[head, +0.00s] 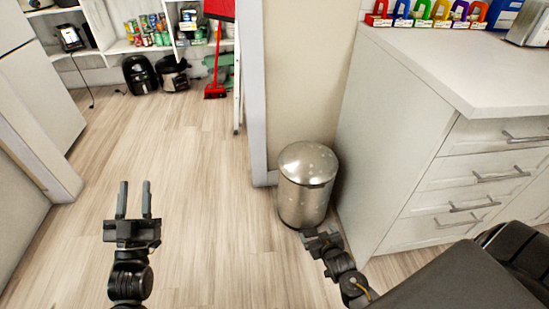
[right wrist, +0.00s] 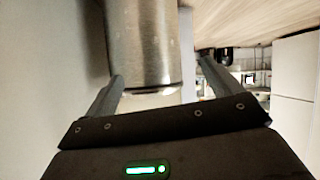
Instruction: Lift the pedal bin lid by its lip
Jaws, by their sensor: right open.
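The pedal bin (head: 303,203) is a brushed-metal cylinder standing upright on the floor beside the cabinet. Its domed lid (head: 308,163) looks closed in the head view. My right gripper (head: 318,237) is in front of the bin and overlaps its lower front edge there. In the right wrist view the bin body (right wrist: 145,45) fills the space beyond and between the open fingers of my right gripper (right wrist: 160,72). A paler band lies low between them. I cannot tell whether either finger touches the bin. My left gripper (head: 135,187) is open and empty above the floor, well left of the bin.
A white drawer cabinet (head: 395,150) stands close on the bin's right, and a wall end (head: 305,80) rises behind it. Open wooden floor (head: 190,200) lies to the left. Shelves with cans (head: 150,35) and a red dustpan (head: 215,85) are at the back.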

